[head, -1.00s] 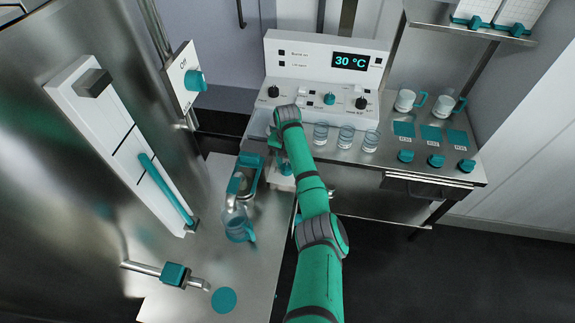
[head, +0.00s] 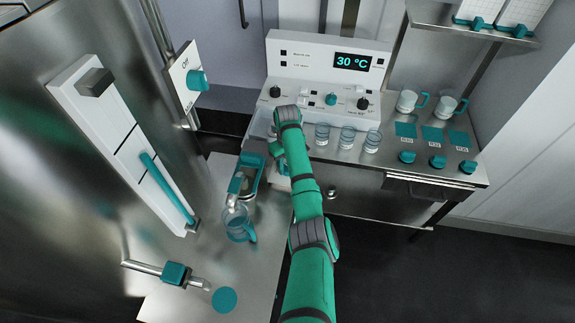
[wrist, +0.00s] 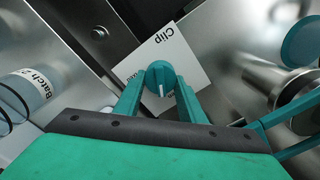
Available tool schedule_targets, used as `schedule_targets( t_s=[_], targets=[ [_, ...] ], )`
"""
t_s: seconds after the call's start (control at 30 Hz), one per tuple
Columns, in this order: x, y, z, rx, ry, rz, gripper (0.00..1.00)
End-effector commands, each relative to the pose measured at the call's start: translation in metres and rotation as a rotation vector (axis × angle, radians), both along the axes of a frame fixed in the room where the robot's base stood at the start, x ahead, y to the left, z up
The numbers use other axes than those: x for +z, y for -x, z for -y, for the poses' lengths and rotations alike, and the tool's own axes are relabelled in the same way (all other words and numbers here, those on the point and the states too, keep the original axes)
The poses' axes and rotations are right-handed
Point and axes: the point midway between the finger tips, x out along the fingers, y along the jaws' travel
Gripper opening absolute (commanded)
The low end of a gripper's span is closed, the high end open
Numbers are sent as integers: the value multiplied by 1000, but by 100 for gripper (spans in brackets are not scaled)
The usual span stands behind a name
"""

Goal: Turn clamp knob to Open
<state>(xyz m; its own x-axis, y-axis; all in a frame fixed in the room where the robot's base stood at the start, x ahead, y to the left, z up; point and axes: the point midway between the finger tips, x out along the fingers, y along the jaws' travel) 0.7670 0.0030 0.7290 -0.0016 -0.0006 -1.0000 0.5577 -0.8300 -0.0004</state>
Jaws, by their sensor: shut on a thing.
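In the wrist view a round teal knob (wrist: 158,73) with a white pointer line sits on a white plate (wrist: 183,50) lettered "Clip". A second word at the plate's left is partly hidden by a finger. The pointer line faces down in the picture, toward my palm. My gripper (wrist: 160,82) is shut on the knob, one finger on each side.
A glass jug (head: 237,222) and a teal-handled metal fitting (head: 246,174) stand on the steel counter just left of my arm. Several glasses (head: 347,137) stand close on the right. A "Batch" jar (wrist: 30,88) and a metal cylinder (wrist: 270,85) flank the plate.

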Motion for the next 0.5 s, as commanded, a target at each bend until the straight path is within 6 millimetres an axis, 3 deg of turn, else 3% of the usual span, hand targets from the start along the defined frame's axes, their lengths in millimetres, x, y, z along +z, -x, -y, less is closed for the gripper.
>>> schedule_targets(
  t_s=[0.5],
  targets=[
    [2, 0, -2, 409, -1, 4, 14]
  ],
)
